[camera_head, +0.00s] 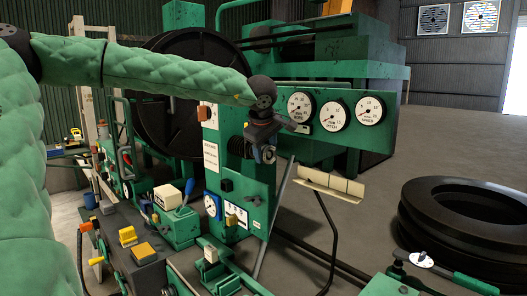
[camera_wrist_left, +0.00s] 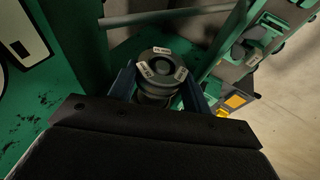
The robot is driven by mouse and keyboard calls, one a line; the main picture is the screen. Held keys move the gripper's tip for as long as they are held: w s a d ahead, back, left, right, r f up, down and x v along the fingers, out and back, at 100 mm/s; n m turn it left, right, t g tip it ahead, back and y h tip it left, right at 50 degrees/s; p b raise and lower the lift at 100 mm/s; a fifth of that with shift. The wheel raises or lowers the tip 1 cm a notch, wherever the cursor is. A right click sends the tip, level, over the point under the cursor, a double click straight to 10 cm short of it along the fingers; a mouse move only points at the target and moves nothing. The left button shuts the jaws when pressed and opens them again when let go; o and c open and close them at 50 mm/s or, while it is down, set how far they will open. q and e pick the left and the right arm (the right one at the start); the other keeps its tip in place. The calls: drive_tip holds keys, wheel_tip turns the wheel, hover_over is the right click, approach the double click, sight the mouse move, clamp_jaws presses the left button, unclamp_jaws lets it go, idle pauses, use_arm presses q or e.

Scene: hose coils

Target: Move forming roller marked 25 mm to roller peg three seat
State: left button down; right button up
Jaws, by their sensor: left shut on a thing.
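My left gripper (camera_head: 264,152) is in front of the green machine panel, below the row of gauges. In the left wrist view its two blue fingers (camera_wrist_left: 160,88) are shut on a dark grey round roller (camera_wrist_left: 158,78). The roller carries small white labels on its top and side; their print is too small to read surely. In the head view the roller is only a small grey shape (camera_head: 268,154) at the fingertips. A dark ribbed part (camera_head: 238,147) sits just left of the gripper. I cannot pick out roller peg three. My right gripper is not in view.
Gauges (camera_head: 334,113) sit on a green beam right of the gripper. A cream tray (camera_head: 330,185) stands on a bent black post. A bench with yellow blocks (camera_head: 143,252) is at lower left. Black hose coils (camera_head: 470,215) lie on the floor at right.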

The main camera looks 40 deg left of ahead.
use_arm(q)
drive_tip(key=d+b, duration=0.1)
drive_tip(key=d, duration=0.1)
drive_tip(key=d+b, duration=0.1)
drive_tip(key=d, duration=0.1)
drive_tip(key=shift+s, duration=0.2)
idle(0.6)
drive_tip(key=shift+s+d, duration=0.1)
drive_tip(key=shift+d, duration=0.05)
drive_tip(key=d+b, duration=0.1)
drive_tip(key=d, duration=0.2)
drive_tip(key=shift+d+b, duration=0.2)
drive_tip(key=shift+b, duration=0.2)
idle(0.5)
drive_tip(key=shift+r, duration=0.15)
